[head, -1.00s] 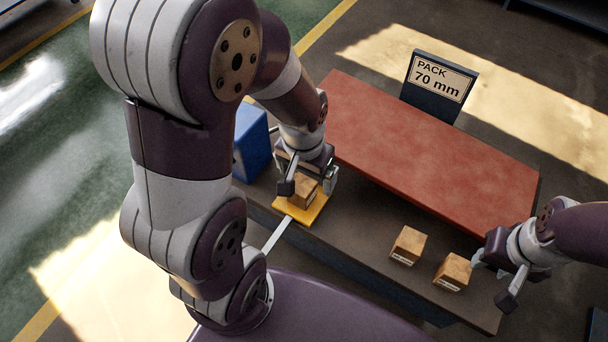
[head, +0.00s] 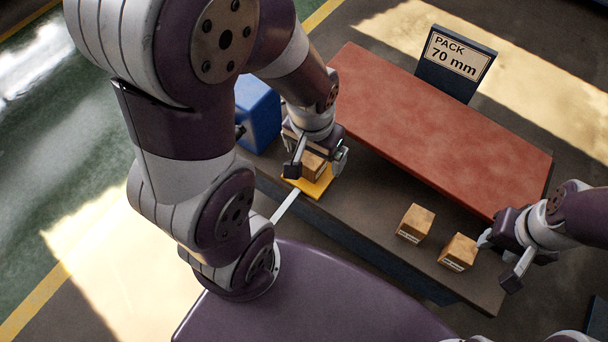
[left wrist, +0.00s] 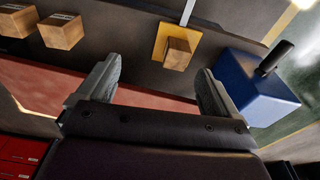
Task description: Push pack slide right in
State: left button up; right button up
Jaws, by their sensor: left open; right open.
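A yellow plate (head: 319,188) lies at the near left edge of the table, and a small wooden block (head: 313,167) sits on it. The plate (left wrist: 163,42) and the block (left wrist: 177,54) also show in the left wrist view. My left gripper (head: 318,166) is open above the block, with its fingers apart and nothing held. In the left wrist view the block lies ahead, between the directions of the two fingertips (left wrist: 160,80). My right gripper (head: 500,261) is open at the table's right end, close beside the right one of two other wooden blocks (head: 458,252).
Another wooden block (head: 415,223) stands left of that one. A raised red slab (head: 440,130) covers the far side of the dark table (head: 375,215). A blue block with a dark handle (head: 259,112) stands at the left. A sign reads PACK 70 mm (head: 457,55).

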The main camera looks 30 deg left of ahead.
aim_at(315, 191)
jog(key=u, duration=0.45)
jog(key=l+u, duration=0.15)
jog(key=u, duration=0.7)
jog(key=l+u, duration=0.1)
jog(key=u, duration=0.3)
jog(key=k, duration=0.05)
